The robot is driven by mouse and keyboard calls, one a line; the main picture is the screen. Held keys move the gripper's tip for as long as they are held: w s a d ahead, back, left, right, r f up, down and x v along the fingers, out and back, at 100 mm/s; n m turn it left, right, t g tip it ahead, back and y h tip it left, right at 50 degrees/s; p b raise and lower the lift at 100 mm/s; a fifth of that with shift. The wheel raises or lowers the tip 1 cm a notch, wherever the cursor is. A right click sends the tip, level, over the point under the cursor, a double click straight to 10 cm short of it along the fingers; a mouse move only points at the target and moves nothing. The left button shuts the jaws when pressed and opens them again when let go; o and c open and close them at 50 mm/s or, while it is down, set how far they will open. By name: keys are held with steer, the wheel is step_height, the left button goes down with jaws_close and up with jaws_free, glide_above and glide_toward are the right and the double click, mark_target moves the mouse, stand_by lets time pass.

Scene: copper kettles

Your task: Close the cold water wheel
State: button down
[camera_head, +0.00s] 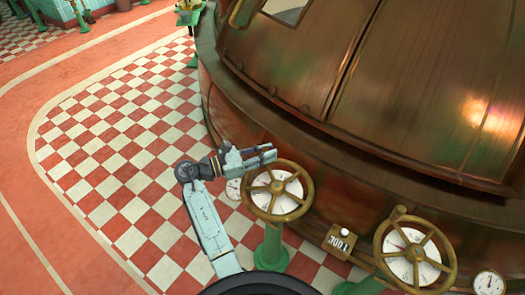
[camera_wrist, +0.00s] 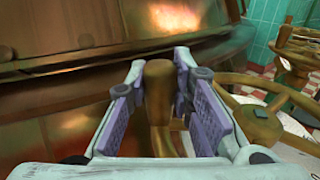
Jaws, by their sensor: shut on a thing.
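A brass handwheel (camera_head: 250,196) with spokes stands over a white dial on a green pedestal, beside the copper kettle. My gripper (camera_head: 272,153) is at this wheel's upper rim. In the wrist view its two fingers (camera_wrist: 157,100) are on either side of an upright brass handle knob (camera_wrist: 157,72) and shut on it. The wheel's rim (camera_wrist: 285,90) shows to the right of the fingers. In the head view the gripper hides the knob. I cannot read which wheel is for cold water.
A second handwheel (camera_head: 448,245) with its own knob stands to the right. A small brass sign (camera_head: 340,241) sits between the wheels. The copper kettle (camera_head: 390,90) fills the upper right. Checkered floor (camera_head: 120,150) is clear on the left. A small gauge (camera_head: 489,283) is at lower right.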

steer(key=shift+d, duration=0.1)
steer(key=c, duration=1.4)
jaws_free()
steer(key=v, duration=1.2)
